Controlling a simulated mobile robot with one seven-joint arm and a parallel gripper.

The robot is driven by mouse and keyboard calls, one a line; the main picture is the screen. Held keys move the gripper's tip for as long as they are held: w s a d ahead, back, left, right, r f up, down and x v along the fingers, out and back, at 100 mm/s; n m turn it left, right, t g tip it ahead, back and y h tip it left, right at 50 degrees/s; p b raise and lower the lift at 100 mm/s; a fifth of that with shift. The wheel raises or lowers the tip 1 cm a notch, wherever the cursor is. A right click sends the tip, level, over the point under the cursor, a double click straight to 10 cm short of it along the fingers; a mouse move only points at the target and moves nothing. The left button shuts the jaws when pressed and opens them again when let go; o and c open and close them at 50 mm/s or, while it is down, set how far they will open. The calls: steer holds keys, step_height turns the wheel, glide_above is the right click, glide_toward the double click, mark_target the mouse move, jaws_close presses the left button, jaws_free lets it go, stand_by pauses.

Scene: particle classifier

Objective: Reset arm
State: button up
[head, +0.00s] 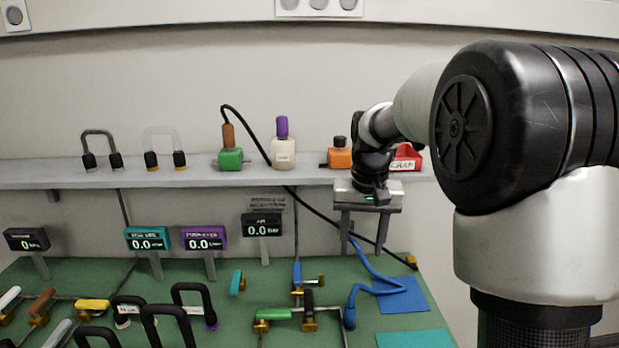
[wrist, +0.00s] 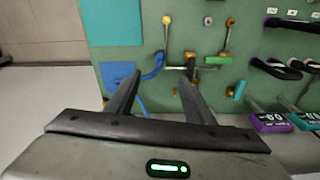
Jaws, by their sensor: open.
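My gripper (head: 365,230) hangs from the arm in front of the shelf, above the back right part of the green bench. Its two dark fingers are spread apart and point down. In the wrist view my gripper (wrist: 158,85) shows open with nothing between its fingers. Below it lie a blue mat (head: 404,296) and a blue hose (head: 384,278). The gripper appears apart from the bench and the fittings. My arm covers the right side of the head view and hides part of the shelf.
Several display meters, including a purple one (head: 204,238), stand on the green bench (head: 200,283). Valves and black hoses crowd its front.

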steer(key=s+r+t+p, duration=0.2)
steer(key=s+r+p, duration=0.2)
steer(key=s+r, duration=0.9)
steer(key=s+n+t+p, duration=0.1)
steer(key=s+t+p, duration=0.1)
steer(key=s, duration=1)
steer(key=shift+s+n+p, duration=0.3)
steer(key=shift+p, duration=0.15)
